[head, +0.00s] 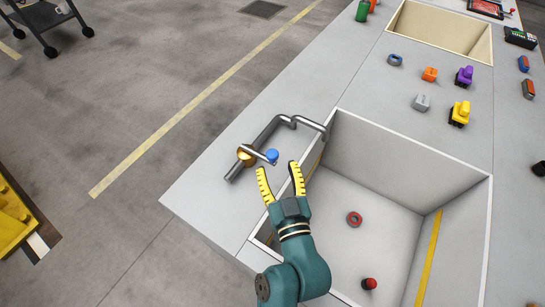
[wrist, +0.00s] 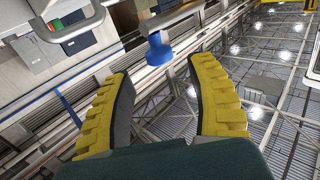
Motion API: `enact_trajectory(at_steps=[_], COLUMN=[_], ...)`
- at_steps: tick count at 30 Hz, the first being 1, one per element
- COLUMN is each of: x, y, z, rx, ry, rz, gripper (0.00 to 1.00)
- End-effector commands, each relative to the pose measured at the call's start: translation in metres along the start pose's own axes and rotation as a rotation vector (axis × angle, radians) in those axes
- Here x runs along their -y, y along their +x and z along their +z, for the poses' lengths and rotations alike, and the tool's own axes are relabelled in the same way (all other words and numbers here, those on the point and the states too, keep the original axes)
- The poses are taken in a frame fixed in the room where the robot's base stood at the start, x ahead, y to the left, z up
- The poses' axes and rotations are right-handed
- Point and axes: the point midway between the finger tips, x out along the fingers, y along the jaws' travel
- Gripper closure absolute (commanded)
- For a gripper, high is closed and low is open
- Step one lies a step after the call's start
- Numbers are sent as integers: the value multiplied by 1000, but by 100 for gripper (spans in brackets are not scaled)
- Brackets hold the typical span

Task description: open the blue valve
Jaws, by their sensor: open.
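The blue valve knob (head: 272,156) sits at the end of a metal lever, beside a brass fitting (head: 246,156) on a grey pipe (head: 266,134). The pipe bends over the edge of the sink-like basin. My gripper (head: 281,181) is open, and its yellow fingers point toward the knob in the head view. In the wrist view the blue knob (wrist: 159,50) shows above the gap between the open fingers (wrist: 161,75). The knob looks apart from both fingers, and nothing is between them.
The deep basin (head: 335,150) holds a red ring (head: 354,219) and a red-topped object (head: 369,284). Several small toys, including a yellow one (head: 459,113) and a purple one (head: 464,76), stand on the counter to the right. The counter left of the pipe (head: 205,190) is clear.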

Motion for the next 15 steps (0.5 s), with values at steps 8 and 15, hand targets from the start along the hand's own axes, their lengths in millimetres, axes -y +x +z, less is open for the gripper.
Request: enact_trajectory(at_steps=[8,15], x=[0,1], y=[46,51], z=[1,0], rx=[-1,0], ry=[-1,0], rz=[-1,-1], gripper=[43,43])
